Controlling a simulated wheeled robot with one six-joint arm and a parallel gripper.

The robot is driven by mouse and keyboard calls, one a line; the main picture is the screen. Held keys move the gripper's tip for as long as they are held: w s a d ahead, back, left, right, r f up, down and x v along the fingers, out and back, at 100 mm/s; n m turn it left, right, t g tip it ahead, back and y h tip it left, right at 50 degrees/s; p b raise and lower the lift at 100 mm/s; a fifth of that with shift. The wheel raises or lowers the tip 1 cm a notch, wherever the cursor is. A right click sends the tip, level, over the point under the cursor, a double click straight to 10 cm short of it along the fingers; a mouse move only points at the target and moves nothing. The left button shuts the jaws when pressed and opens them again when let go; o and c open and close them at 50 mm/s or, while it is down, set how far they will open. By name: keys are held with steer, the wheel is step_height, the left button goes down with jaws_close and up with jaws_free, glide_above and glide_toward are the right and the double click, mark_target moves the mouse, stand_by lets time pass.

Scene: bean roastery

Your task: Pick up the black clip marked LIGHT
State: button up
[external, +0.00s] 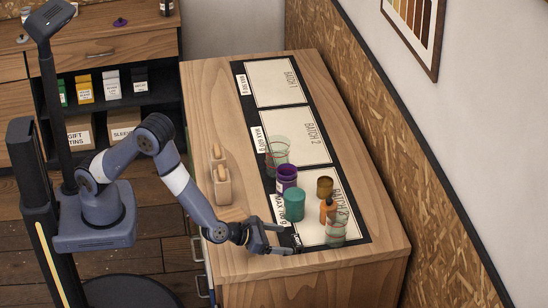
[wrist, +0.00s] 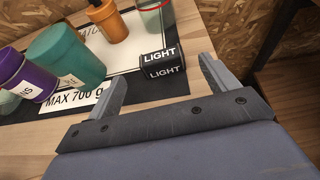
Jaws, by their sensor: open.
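The black clip marked LIGHT (wrist: 161,65) lies on the near edge of the dark mat in the wrist view, with its white lettering facing me. In the external view it is small and dark, partly hard to make out beside the fingertips. My gripper (wrist: 162,72) is open, with one finger to the left of the clip and one to the right. The clip appears between and just beyond the fingertips; I cannot tell whether either finger touches it. In the external view my gripper (external: 285,238) is low at the near end of the counter.
A teal canister (external: 294,205), purple jar (external: 287,180), orange bottle (external: 327,211), amber jar (external: 325,187) and clear glasses (external: 336,236) (external: 279,150) stand on the mat (external: 262,110). A wooden holder (external: 221,185) is at left. The counter's near end (external: 340,268) is clear.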

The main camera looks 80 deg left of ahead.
mark_target(294, 242)
steer(key=shift+p+x, duration=1)
steer(key=shift+x, duration=1.65)
steer(key=shift+s+d, duration=0.1)
steer(key=shift+c, duration=0.3)
steer(key=c, duration=1)
